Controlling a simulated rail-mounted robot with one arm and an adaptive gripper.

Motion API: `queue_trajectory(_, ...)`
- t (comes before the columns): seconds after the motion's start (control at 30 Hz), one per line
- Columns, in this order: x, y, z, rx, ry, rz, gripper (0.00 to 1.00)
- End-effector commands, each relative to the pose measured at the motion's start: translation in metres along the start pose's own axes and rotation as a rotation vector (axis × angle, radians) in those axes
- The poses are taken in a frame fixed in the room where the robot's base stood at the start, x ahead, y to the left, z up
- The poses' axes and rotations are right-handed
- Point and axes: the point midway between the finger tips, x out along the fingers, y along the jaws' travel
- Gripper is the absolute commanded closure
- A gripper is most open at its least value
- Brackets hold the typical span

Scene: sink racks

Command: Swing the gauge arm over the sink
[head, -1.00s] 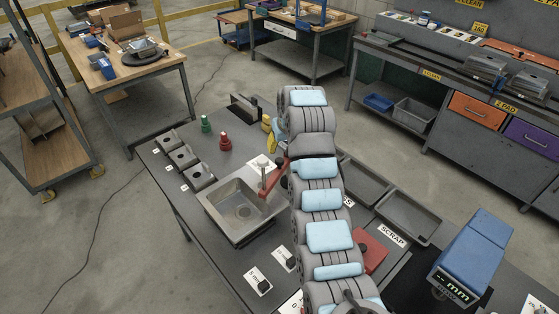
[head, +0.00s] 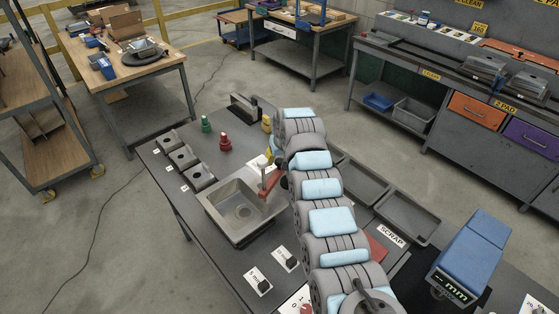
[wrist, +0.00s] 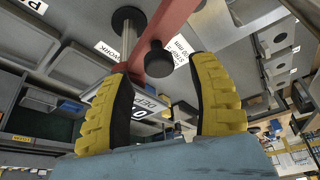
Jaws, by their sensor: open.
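The red gauge arm (head: 269,184) is at the right rim of the grey metal sink (head: 238,212) in the head view, with a pale upright piece at its end. My arm hides part of it. In the wrist view the red gauge arm (wrist: 178,18) crosses the upper middle, with a round black knob (wrist: 158,58) on it. My gripper (wrist: 162,72) is open, its yellow fingers with black pads standing on either side of the knob. I cannot tell whether either finger touches it. In the head view my gripper is mostly hidden behind my arm.
Several grey blocks (head: 184,157) line the bench's left edge. A green peg (head: 206,124) and a red peg (head: 225,142) stand behind the sink. Black knobs on white plates (head: 258,282) are in front. Grey trays (head: 407,217) and a blue gauge display (head: 473,252) lie to the right.

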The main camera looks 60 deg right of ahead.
Motion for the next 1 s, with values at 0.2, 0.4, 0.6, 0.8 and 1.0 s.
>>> queue_trajectory(0.2, 0.01, 0.0, -0.001, -0.002, 0.0, 0.001, 0.4)
queue_trajectory(0.4, 0.018, 0.0, 0.0, -0.001, -0.001, 0.0, 0.4)
queue_trajectory(0.6, 0.022, 0.0, 0.0, 0.001, 0.001, 0.0, 0.4)
queue_trajectory(0.8, 0.022, 0.0, 0.001, 0.001, 0.001, 0.0, 0.4)
queue_trajectory(1.0, 0.022, 0.0, 0.001, 0.001, 0.001, 0.0, 0.6)
